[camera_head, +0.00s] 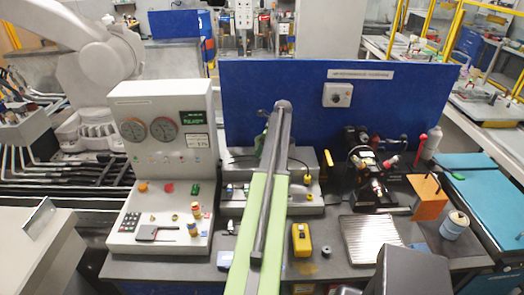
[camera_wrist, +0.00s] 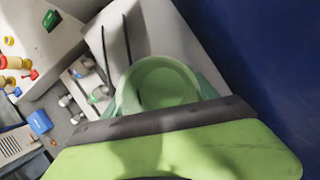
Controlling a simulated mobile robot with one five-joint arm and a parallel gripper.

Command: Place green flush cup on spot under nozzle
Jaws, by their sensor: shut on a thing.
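The green flush cup (camera_wrist: 165,80) is in the upper middle of the wrist view, its round open rim facing the camera. My gripper (camera_wrist: 167,92) is shut on it, with greenish parts showing on both sides of the cup. In the head view my arm covers most of the gripper and cup; only a bit of green shows left of the arm's far end, in front of the blue panel (camera_head: 240,95). I cannot make out the nozzle or the spot under it for sure in either view.
A control console (camera_head: 163,160) with gauges stands left of my arm. A grey fixture (camera_head: 310,190) sits behind it on the bench.

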